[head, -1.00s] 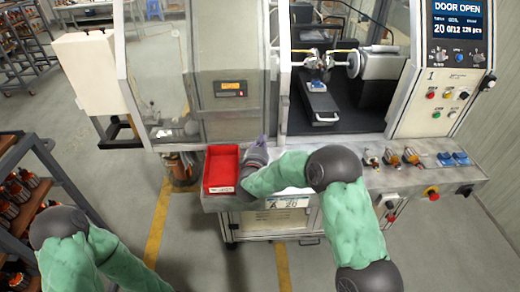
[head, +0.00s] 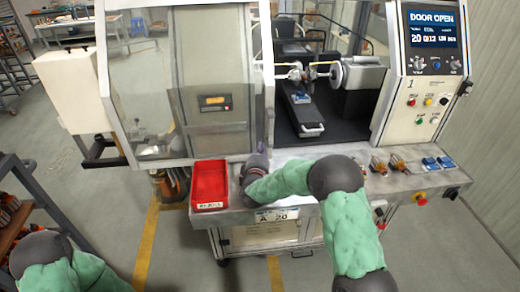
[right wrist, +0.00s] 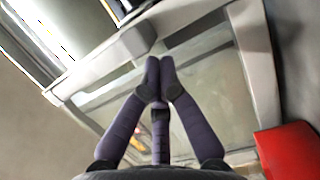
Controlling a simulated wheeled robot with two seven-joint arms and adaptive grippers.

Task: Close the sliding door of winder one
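Winder one's sliding door (head: 212,50) is a framed, see-through panel at the left of the machine's front in the head view. The winding bay (head: 345,125) to its right stands uncovered, and the display (head: 432,20) reads DOOR OPEN. My right gripper (head: 262,149) is low by the door's right-hand edge, partly hidden by its own wrist. In the right wrist view its purple fingers (right wrist: 159,70) are together at the tips with nothing visible between them, in front of the pale door frame. I cannot tell whether they touch it. My left gripper is out of view; only my left arm shows.
A red bin (head: 209,185) stands on the front ledge just left of my right gripper, and shows in the right wrist view (right wrist: 288,152). Several wound parts (head: 378,166) and blue pieces (head: 431,163) lie along the ledge to the right. A rack stands at far left.

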